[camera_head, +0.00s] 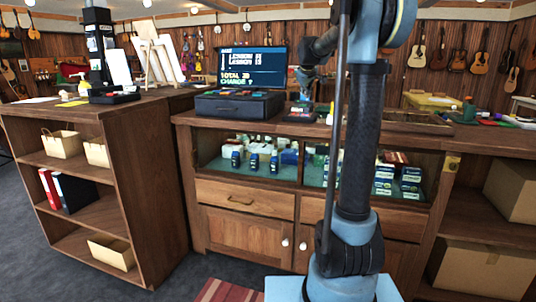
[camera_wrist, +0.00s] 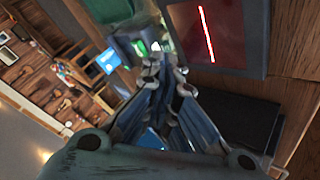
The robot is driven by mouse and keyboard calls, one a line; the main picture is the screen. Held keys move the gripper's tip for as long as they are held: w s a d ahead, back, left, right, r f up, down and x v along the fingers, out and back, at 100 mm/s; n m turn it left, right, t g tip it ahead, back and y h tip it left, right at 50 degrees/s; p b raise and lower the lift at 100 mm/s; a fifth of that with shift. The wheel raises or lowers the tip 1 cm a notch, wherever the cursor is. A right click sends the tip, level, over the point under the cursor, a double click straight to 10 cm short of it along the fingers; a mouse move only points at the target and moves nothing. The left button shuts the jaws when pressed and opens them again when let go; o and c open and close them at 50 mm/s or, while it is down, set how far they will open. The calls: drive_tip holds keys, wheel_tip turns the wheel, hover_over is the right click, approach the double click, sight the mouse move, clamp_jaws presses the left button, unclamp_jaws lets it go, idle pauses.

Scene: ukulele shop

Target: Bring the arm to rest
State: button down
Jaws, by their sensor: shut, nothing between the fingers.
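My arm (camera_head: 360,130) rises in front of the counter (camera_head: 240,122) in the head view, its blue and black links covering part of the glass case. My gripper (camera_wrist: 157,62) shows in the wrist view with its dark fingers together and nothing between them. In the head view my gripper (camera_head: 303,94) is small and partly lost against the counter-top clutter, just right of the register. I cannot tell its exact height above the counter there.
A black register (camera_head: 239,104) with a lit screen (camera_head: 252,67) stands on the counter. A dark panel with a red line (camera_wrist: 205,32) lies close to my fingers in the wrist view. A shelf unit (camera_head: 110,125) stands left. Ukuleles hang on the back wall (camera_head: 440,85).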

drive_tip(key=s+f, duration=0.1)
drive_tip(key=s, duration=0.3)
drive_tip(key=s+d+f+m+g, duration=0.1)
drive_tip(key=s+f, duration=0.1)
drive_tip(key=s, duration=0.3)
drive_tip(key=s+d+f+m, duration=0.1)
drive_tip(key=s, duration=0.3)
drive_tip(key=shift+s+d+f+g, duration=0.1)
drive_tip(key=shift+s+f+g, duration=0.15)
drive_tip(key=shift+f+g, duration=0.05)
drive_tip(key=s+f+m+g, duration=0.1)
drive_tip(key=s+f, duration=0.8)
drive_tip(key=s, duration=0.4)
drive_tip(key=s+f+m+g, duration=0.2)
drive_tip(key=s+f, duration=0.7)
drive_tip(key=s, duration=0.5)
drive_tip(key=s+f+m+g+y, duration=0.1)
drive_tip(key=s+f+m+g, duration=0.1)
drive_tip(key=s+f, duration=0.8)
drive_tip(key=s, duration=0.4)
drive_tip(key=shift+s+a, duration=0.2)
drive_tip(key=shift+a, duration=0.1)
drive_tip(key=shift+w+f, duration=0.2)
drive_tip(key=shift+w, duration=0.3)
